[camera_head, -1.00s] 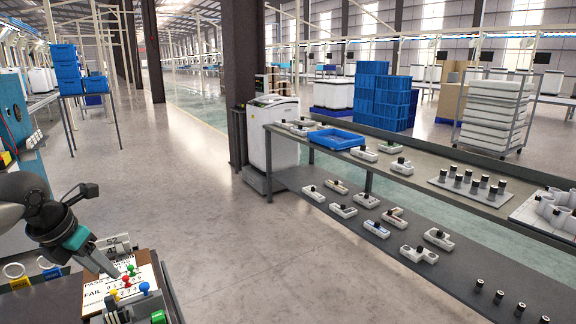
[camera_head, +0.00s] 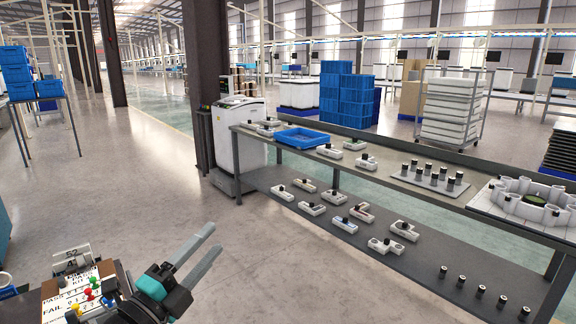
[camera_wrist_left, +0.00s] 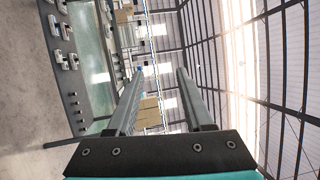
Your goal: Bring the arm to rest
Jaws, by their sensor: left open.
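My left gripper (camera_head: 196,258) is in the lower left of the head view, raised in front of open floor. Its two long grey fingers point up and to the right, apart and empty. In the left wrist view both fingers (camera_wrist_left: 158,95) stand apart with nothing between them; the hall and its roof show beyond, turned on their side. The rest of my left arm is mostly out of the picture. My right gripper is not in view.
At lower left, a board marked PASS and FAIL (camera_head: 58,304) lies with coloured pegs beside my gripper. A two-level table (camera_head: 420,190) on the right holds a blue tray (camera_head: 303,138) and several small parts. Bare floor (camera_head: 150,190) lies between.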

